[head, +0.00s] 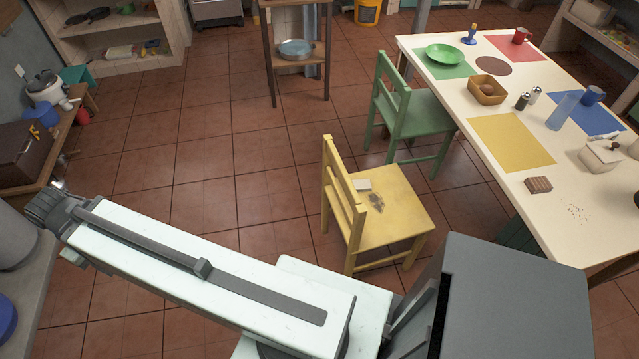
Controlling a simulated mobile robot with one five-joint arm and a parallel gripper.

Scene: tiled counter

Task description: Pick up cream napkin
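A small cream square (362,185), which looks like the cream napkin, lies flat on the seat of the yellow chair (408,212), near the backrest. A dark grey-brown patch (376,201) is beside it on the seat; I cannot tell what it is. My pale arm reaches across the lower left, away from the chair, and ends in view at a dark grey joint. I cannot make out my gripper or its fingers.
The white table (570,235) on the right holds coloured mats, a green plate (444,54), a wooden bowl (487,90) and other tableware. A green chair (415,112) stands behind the yellow one. The tiled floor left of the chairs is clear.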

